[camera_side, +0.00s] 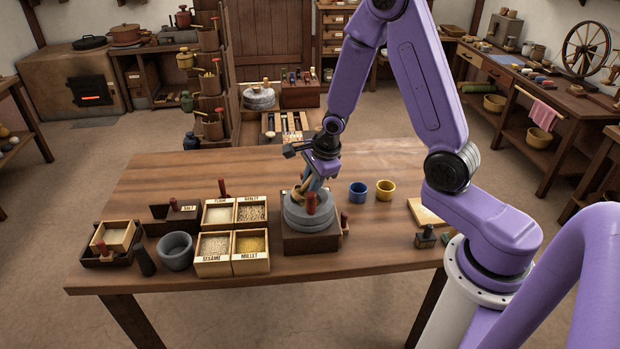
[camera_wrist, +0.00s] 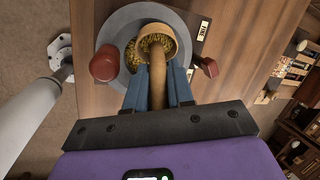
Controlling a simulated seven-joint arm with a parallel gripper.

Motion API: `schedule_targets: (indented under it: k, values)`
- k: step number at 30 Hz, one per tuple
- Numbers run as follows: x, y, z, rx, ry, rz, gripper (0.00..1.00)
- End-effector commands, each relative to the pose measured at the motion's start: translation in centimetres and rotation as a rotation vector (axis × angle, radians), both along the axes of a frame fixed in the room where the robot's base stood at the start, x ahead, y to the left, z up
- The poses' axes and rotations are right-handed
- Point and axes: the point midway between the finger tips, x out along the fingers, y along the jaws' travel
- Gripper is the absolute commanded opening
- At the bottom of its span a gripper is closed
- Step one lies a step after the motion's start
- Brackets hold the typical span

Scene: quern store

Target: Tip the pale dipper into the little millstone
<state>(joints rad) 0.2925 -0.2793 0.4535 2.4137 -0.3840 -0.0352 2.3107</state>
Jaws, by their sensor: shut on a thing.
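My gripper (camera_wrist: 157,78) has blue fingers and is shut on the handle of the pale wooden dipper (camera_wrist: 157,50). The dipper's round bowl is over the little grey millstone (camera_wrist: 128,20), inside its ring as the wrist view shows it. Yellow grain (camera_wrist: 133,52) shows around the bowl; I cannot tell how much is in the bowl. In the side view, the millstone (camera_side: 297,218) stands on a dark wooden block at the table's middle, with my gripper (camera_side: 306,190) right above it. The dipper's bowl is mostly hidden there. A red knob (camera_wrist: 104,64) stands on the millstone.
Grain boxes, including the millet box (camera_side: 250,246), stand left of the millstone. A grey mortar (camera_side: 175,251) is further left. A blue cup (camera_side: 358,191) and a yellow cup (camera_side: 385,189) stand to the right. The back of the wooden table (camera_side: 180,172) is clear.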

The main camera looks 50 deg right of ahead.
Motion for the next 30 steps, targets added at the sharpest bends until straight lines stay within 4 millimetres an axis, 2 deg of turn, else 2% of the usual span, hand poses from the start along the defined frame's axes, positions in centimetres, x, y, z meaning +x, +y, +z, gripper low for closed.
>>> schedule_targets:
  k: [19,30]
  values:
    - [-1.1,-0.8,-1.1,0.190,-0.224,-0.003,0.00]
    - [-1.2,-1.0,-1.4,0.250,-0.297,-0.001,0.00]
